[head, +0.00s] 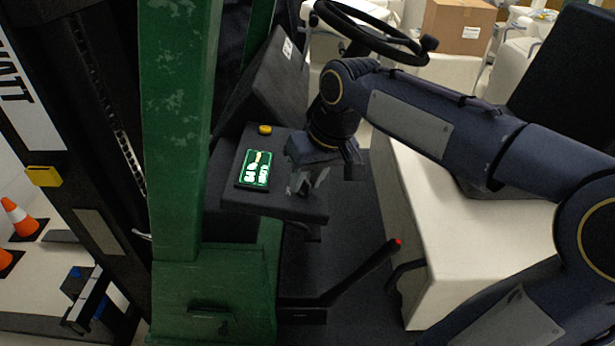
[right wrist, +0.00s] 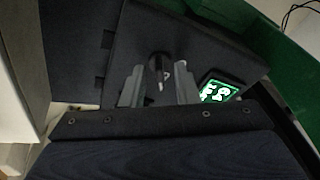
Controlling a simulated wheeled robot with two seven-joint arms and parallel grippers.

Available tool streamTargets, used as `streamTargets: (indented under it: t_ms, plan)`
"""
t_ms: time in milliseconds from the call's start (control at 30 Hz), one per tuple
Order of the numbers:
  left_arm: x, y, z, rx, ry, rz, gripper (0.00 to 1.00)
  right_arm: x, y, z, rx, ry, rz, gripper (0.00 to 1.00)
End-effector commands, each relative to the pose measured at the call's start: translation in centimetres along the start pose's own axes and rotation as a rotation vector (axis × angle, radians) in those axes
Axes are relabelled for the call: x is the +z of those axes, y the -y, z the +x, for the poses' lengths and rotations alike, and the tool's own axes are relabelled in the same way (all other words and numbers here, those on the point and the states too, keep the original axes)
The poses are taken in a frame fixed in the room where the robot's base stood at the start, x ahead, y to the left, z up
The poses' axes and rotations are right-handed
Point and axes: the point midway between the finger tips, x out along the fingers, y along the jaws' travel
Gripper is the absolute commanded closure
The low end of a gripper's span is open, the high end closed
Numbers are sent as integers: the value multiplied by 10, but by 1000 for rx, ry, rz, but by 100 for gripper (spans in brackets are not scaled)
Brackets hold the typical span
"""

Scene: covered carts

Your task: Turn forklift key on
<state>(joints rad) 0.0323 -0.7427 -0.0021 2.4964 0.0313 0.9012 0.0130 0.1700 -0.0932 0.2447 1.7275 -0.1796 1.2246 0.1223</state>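The forklift's dark dash panel (head: 232,196) carries a lit green display (head: 257,168) and a yellow button (head: 265,129). My right gripper (head: 300,188) reaches down over the panel, just right of the display. In the right wrist view its two grey fingers (right wrist: 158,88) stand apart. A small dark key-like piece (right wrist: 158,68) on the panel shows between the fingertips, with gaps on both sides. The key is hidden by the gripper in the head view, and its turn angle is hard to tell. The display also shows in the right wrist view (right wrist: 218,91). My left gripper is not in view.
A green mast post (head: 180,120) stands left of the panel. A steering wheel (head: 372,35) is above, and a red-tipped lever (head: 375,262) is below. The white seat base (head: 425,230) lies under my right arm. Orange cones (head: 20,218) stand at far left.

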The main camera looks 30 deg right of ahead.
Motion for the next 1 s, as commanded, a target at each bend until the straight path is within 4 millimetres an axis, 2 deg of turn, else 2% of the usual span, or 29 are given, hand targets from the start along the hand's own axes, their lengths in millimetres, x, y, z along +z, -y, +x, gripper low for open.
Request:
streamTargets:
  t_ms: [333, 700, 833, 1000]
  plan:
    - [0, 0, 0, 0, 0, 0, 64, 0, 0, -4, 0, 1, -1, 71]
    - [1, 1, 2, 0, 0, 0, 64, 0, 0, -62, -1, -3, -1, 71]
    - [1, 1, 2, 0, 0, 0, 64, 0, 0, -74, 0, -1, -1, 71]
    - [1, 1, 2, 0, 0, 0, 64, 0, 0, -78, 0, 1, -1, 71]
